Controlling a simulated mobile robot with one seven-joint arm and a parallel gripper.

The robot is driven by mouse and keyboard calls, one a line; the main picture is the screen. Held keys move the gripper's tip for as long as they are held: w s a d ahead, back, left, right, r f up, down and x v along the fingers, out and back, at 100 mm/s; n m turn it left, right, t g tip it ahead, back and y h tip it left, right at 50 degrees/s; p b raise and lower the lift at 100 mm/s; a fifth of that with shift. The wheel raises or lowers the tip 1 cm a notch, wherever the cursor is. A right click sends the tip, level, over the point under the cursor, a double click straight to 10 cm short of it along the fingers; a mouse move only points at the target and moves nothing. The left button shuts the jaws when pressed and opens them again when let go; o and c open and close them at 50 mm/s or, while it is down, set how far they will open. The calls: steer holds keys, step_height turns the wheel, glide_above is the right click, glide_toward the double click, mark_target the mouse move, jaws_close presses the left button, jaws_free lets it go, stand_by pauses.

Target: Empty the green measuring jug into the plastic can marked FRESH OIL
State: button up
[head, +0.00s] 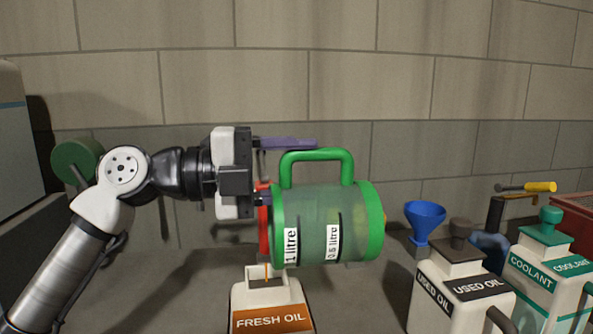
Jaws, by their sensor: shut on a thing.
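The green measuring jug (312,225), translucent with 1 litre and 0.5 litre marks, lies on its side in the air, its 1 litre end to the left and its handle (318,154) on top. My gripper (288,170) reaches in from the left and is shut on the jug; the exact contact is partly hidden behind it. The white plastic can marked FRESH OIL (272,302) stands below the jug's left end. A thin orange-brown stream (267,271) runs down from that end to the can's top opening. How much oil is left inside the jug is unclear.
A can marked USED OIL (452,300) and a COOLANT can (541,275) stand at the right. A blue funnel (424,220) and a yellow-handled tool (538,187) are behind them. Red parts show behind the jug. A brick wall closes off the back.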

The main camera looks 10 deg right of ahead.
steer(key=shift+a+r+h+b, duration=0.1)
steer(key=shift+a+h+b, duration=0.7)
steer(key=shift+a, duration=0.05)
stand_by(1.1)
steer(key=shift+w+a, duration=0.1)
